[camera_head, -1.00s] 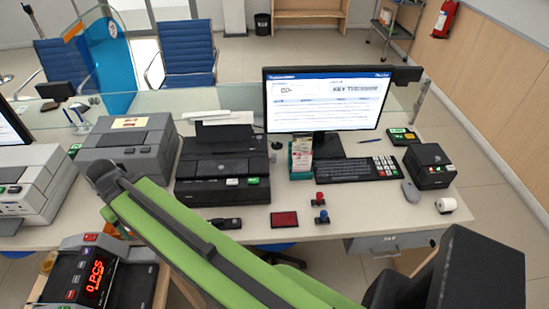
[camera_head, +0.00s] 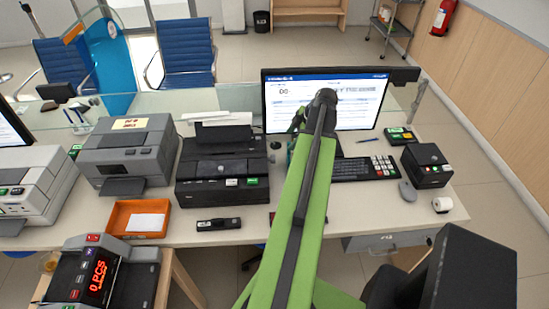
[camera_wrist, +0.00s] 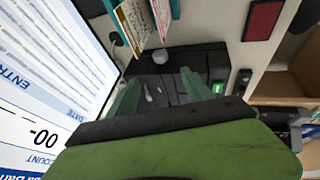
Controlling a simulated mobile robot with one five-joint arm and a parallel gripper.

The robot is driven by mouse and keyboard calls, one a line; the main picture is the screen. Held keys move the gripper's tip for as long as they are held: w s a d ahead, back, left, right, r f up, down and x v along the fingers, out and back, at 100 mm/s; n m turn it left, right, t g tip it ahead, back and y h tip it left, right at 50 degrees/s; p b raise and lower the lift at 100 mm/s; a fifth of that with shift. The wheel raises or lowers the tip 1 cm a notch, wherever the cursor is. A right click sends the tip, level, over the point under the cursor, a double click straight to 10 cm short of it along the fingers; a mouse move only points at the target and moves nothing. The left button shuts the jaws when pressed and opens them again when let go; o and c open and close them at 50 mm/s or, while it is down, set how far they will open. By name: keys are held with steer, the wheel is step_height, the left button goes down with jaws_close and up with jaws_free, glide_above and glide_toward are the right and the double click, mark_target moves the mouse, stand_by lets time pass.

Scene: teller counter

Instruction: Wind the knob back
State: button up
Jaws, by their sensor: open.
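A small round knob (camera_head: 276,145) is at the right side of the black printer (camera_head: 216,168) on the counter. In the wrist view the knob (camera_wrist: 160,57) looks grey, at the near end of the black printer (camera_wrist: 185,57). My gripper (camera_wrist: 160,90) shows two green fingers spread apart with nothing between them. In that picture the knob lies just above the gap between the fingers, not held.
The monitor (camera_head: 350,92) stands close to my arm and fills the wrist view's left side. A teal leaflet holder (camera_wrist: 160,18) is near the knob. The keyboard (camera_head: 365,168) lies right of my arm. An orange tray (camera_head: 120,217) holds paper.

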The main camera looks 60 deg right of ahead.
mark_target(274, 156)
steer(key=b+x, duration=1.5)
steer(key=x, duration=0.2)
steer(key=shift+w+f, duration=0.1)
steer(key=shift+f, duration=0.2)
steer(key=shift+c, duration=0.5)
